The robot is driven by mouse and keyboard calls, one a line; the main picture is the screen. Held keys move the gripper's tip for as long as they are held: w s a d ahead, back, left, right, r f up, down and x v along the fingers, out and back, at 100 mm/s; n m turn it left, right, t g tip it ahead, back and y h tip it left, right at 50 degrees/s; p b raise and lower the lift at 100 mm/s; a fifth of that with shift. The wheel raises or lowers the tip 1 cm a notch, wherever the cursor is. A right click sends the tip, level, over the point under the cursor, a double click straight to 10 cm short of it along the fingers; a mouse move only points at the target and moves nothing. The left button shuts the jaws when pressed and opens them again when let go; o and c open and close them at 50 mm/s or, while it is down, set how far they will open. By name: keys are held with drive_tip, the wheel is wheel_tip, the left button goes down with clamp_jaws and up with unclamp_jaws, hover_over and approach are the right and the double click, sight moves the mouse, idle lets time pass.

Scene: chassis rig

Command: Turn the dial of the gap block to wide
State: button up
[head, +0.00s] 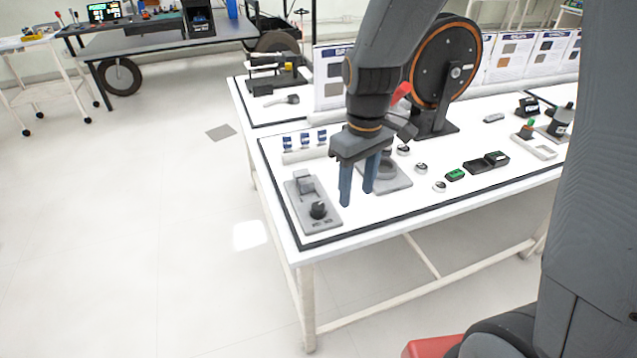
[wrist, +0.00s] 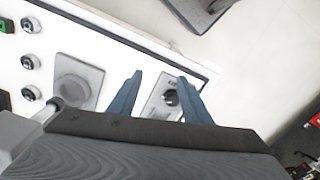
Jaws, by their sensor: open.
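The gap block (head: 303,190) is a grey plate near the table's left front corner, with a raised grey block toward its far end. Its black dial (head: 318,209) sits at the near end, above small lettering that I cannot read. My gripper (head: 357,199) is open and empty, its two blue fingers pointing down to the right of the gap block, above the table. In the wrist view the dial (wrist: 171,97) shows between my gripper's (wrist: 160,82) fingertips, with part of the gap block (wrist: 153,109) hidden by the fingers and palm.
A grey plate with a round part (head: 398,180) lies just right of my gripper. Several small ringed pieces, a green piece (head: 455,175) and a black tray (head: 480,165) lie further right. A large wheel on a stand (head: 432,118) rises behind. The table's front left edge is close.

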sight(318, 206)
drive_tip(key=w+a+n+p, duration=0.1)
drive_tip(key=a+p, duration=0.1)
drive_tip(key=w+a+n+p, duration=0.1)
drive_tip(key=a+n+p, duration=0.1)
drive_tip(key=p, duration=0.1)
drive_tip(key=w+a+n+p, duration=0.1)
drive_tip(key=a+n+p, duration=0.1)
drive_tip(key=a+p, duration=0.1)
drive_tip(key=shift+w+r, duration=0.3)
drive_tip(key=shift+w, duration=0.1)
drive_tip(key=shift+w+a+f+n+p, duration=0.2)
drive_tip(key=shift+a+f+n+p, duration=0.1)
drive_tip(key=shift+a+p, duration=0.15)
drive_tip(key=shift+a+f+p, duration=0.1)
drive_tip(key=shift+f+p, duration=0.85)
drive_tip(key=shift+f, duration=2.95)
drive_tip(key=c, duration=1)
